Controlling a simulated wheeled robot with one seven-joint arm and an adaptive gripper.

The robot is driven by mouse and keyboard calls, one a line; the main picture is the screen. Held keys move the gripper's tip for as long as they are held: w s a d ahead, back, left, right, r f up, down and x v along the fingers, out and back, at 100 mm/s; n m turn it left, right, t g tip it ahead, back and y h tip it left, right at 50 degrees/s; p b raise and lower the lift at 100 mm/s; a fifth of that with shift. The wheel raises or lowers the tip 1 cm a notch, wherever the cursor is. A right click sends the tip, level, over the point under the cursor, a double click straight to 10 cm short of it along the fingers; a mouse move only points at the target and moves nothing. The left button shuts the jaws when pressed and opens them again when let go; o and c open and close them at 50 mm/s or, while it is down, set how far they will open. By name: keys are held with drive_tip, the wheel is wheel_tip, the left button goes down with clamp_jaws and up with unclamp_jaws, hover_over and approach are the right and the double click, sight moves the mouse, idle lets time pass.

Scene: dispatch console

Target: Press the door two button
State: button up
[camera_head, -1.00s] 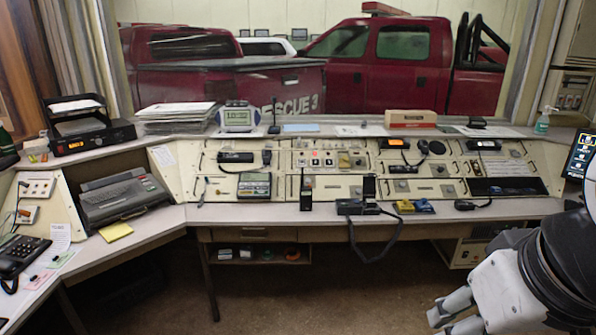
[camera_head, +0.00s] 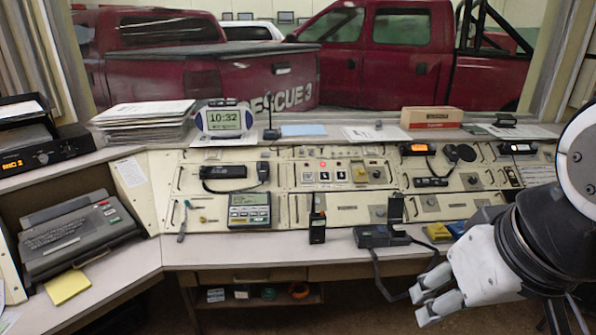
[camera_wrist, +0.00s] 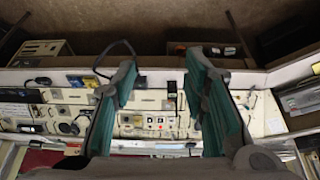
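The button panel (camera_head: 333,172) sits in the middle of the console's sloped face, with small pale square buttons and a lit red lamp (camera_head: 324,162). It also shows, upside down, in the wrist view (camera_wrist: 160,122). The button labels are too small to read, so I cannot tell which one is door two. My gripper (camera_head: 425,295) is in front of the desk at the lower right in the head view, apart from the panel. In the wrist view its two green-padded fingers (camera_wrist: 160,65) are spread wide with nothing between them.
A handheld radio (camera_head: 317,222) stands upright below the panel. A black device with a cord (camera_head: 380,236) lies on the desk's front edge, the cord hanging down. A desk clock (camera_head: 224,120) and a cardboard box (camera_head: 432,117) stand on the top ledge. Space before the desk is clear.

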drive_tip(key=shift+c, duration=0.2)
clamp_jaws()
